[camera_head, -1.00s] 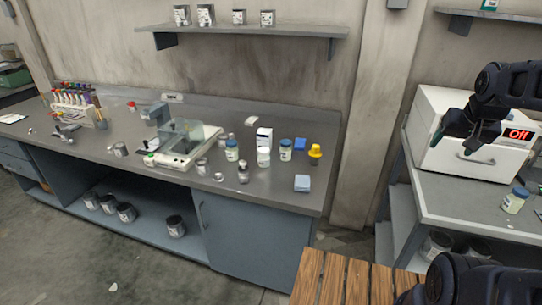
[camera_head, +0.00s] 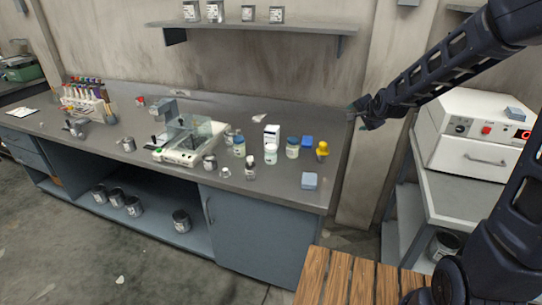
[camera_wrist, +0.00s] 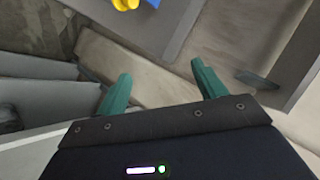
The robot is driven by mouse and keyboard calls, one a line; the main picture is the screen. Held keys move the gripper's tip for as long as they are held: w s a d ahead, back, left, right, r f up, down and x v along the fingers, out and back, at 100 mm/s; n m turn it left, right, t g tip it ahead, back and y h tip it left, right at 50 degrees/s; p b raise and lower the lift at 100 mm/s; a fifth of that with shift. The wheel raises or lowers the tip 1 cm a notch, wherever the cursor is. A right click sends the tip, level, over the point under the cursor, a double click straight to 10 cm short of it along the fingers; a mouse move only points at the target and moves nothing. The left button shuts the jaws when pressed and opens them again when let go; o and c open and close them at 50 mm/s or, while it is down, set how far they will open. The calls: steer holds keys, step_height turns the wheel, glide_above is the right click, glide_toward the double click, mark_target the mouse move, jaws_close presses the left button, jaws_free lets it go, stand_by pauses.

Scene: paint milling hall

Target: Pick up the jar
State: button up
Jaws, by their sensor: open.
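Several jars stand on the grey bench in the head view. One has a dark blue lid (camera_head: 292,148), one is pale and white-topped (camera_head: 271,155), and another is greenish (camera_head: 239,147). Which one the task means I cannot tell. My gripper (camera_head: 361,113) is up in the air by the bench's right end, to the right of these jars and apart from them. In the wrist view my gripper (camera_wrist: 162,85) has its two green fingers spread, with nothing between them. No jar is recognisable in the wrist view.
A yellow-topped item (camera_head: 321,151), a blue box (camera_head: 307,141) and a pale blue block (camera_head: 309,180) stand on the bench's right part. A balance (camera_head: 185,148) is left of the jars. A white oven (camera_head: 475,135) stands on the right table; a gap separates table and bench.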

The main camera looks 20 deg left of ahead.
steer(key=w+a+f+m+t+y, duration=0.15)
steer(key=a+f+m+y, duration=0.35)
steer(key=a, duration=0.8)
steer(key=m+t+h, duration=0.3)
steer(key=m+t, duration=0.3)
steer(key=m, duration=1.3)
glide_toward(271, 152)
steer(key=shift+w+a+r+g, duration=0.2)
steer(key=shift+w+r, duration=0.1)
steer(key=shift+w, duration=0.3)
steer(key=shift+w+a+r+g, duration=0.1)
steer(key=shift+w+a+r, duration=0.15)
steer(key=shift+w, duration=0.3)
steer(key=shift+s+f+m+h, duration=0.35)
steer(key=shift+m+h, duration=0.05)
steer(key=shift+x, duration=5.35)
steer(key=shift+r, duration=0.2)
steer(key=shift+c, duration=0.2)
steer(key=c, duration=1.1)
